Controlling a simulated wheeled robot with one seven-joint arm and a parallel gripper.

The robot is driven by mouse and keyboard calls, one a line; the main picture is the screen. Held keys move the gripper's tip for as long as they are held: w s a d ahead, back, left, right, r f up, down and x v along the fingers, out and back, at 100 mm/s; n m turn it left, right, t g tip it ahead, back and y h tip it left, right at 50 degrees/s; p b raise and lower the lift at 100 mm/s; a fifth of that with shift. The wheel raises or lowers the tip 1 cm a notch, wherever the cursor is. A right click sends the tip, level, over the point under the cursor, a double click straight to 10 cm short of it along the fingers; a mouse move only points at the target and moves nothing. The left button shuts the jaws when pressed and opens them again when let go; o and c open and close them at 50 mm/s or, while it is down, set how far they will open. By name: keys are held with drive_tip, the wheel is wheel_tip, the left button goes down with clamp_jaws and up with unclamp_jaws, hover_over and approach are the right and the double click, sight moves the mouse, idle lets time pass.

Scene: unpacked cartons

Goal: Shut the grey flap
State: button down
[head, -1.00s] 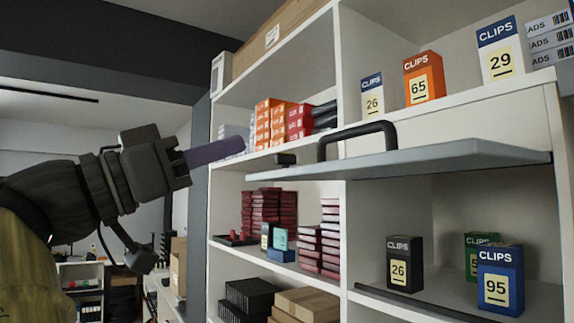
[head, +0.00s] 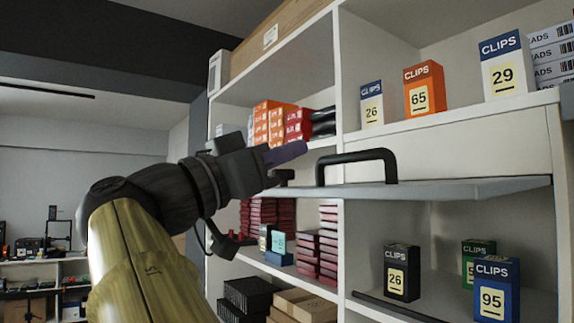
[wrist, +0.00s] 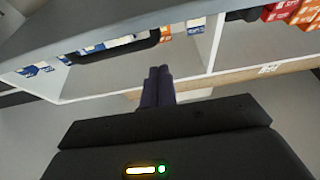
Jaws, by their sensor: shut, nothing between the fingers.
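The grey flap (head: 455,189) sticks out nearly level from the front of the white shelf unit in the head view, so it stands open. A black bar handle (head: 357,157) rises from it. My gripper (head: 296,151) is shut and empty, to the left of the handle in the picture, and appears apart from the flap. In the wrist view the flap (wrist: 85,30) fills the upper left, with part of the dark handle (wrist: 125,48) beyond its edge. My fingers (wrist: 157,85) are together in the middle and touch nothing that I can see.
The white shelf unit (head: 450,142) carries clip boxes above the flap, such as the orange one (head: 424,88). Below the flap stand a black box (head: 401,272) and a blue box (head: 496,290). Red stacks (head: 268,217) are behind my gripper. Open room lies to the left.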

sight(318, 171)
drive_tip(key=shift+w+f, duration=0.1)
drive_tip(key=shift+f, duration=1.9)
drive_tip(key=shift+d+f+b, duration=0.1)
drive_tip(key=shift+f+b, duration=0.1)
drive_tip(key=shift+b, duration=0.15)
